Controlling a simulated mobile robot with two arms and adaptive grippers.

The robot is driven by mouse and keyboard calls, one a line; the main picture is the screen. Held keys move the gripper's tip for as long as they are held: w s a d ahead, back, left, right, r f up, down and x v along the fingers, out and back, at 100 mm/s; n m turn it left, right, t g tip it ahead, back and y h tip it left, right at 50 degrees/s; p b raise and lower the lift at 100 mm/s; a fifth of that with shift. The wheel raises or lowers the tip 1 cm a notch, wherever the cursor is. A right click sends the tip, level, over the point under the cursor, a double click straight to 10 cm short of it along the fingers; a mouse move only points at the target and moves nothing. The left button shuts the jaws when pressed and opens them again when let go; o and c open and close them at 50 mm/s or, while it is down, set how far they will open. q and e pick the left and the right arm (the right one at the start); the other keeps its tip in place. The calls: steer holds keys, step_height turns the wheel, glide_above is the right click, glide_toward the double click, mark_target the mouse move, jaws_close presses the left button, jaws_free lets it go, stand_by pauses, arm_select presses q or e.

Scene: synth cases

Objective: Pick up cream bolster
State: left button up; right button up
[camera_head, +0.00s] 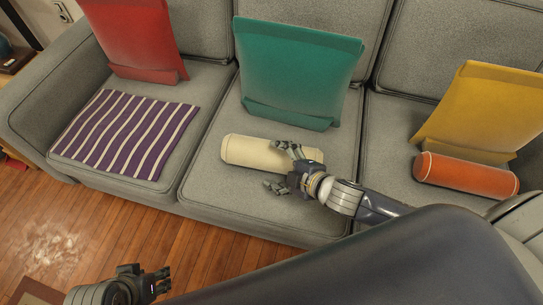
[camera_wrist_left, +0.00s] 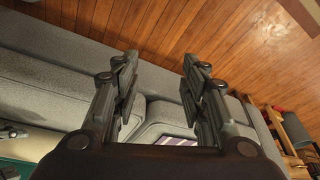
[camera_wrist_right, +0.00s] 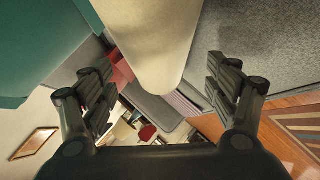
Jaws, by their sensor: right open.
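The cream bolster (camera_head: 250,150) lies on the middle seat of the grey sofa, in front of the teal cushion. My right gripper (camera_head: 277,167) is open at the bolster's right end, one finger over its upper side and the other on the near side. In the right wrist view, the bolster (camera_wrist_right: 155,45) shows between the spread fingers (camera_wrist_right: 160,72). I cannot tell whether they touch it. My left gripper (camera_head: 163,280) is low over the floor in front of the sofa. In the left wrist view its fingers (camera_wrist_left: 162,70) are apart with nothing between them.
The teal cushion (camera_head: 295,70) stands close behind the bolster. A red cushion (camera_head: 130,38) and a striped purple cloth (camera_head: 125,133) are on the left seat. A yellow cushion (camera_head: 485,105) and an orange bolster (camera_head: 465,174) are on the right seat. Wooden floor (camera_head: 100,225) lies in front.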

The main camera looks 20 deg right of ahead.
mark_target(270, 159)
steer(key=shift+w+a+f, duration=0.1)
steer(key=shift+w+f, duration=0.2)
steer(key=shift+w, duration=0.15)
steer(key=b+x, duration=0.1)
steer(key=x, duration=0.2)
steer(key=shift+w+f+b, duration=0.1)
steer(key=shift+w+b, duration=0.2)
steer(key=shift+b, duration=0.1)
steer(key=shift+w+a+f, duration=0.1)
steer(key=shift+w+a, duration=0.05)
steer(key=shift+w, duration=0.1)
arm_select(q)
steer(key=w+d+r+t, duration=0.1)
steer(key=w+t, duration=0.1)
steer(key=w, duration=0.2)
steer(key=w+d+r+t+h, duration=0.1)
steer(key=w+t, duration=0.1)
steer(key=w, duration=0.2)
steer(key=shift+w+d+r, duration=0.15)
steer(key=shift+d+r, duration=0.1)
steer(key=shift+d, duration=0.05)
arm_select(e)
steer(key=shift+c, duration=0.6)
steer(key=c, duration=0.9)
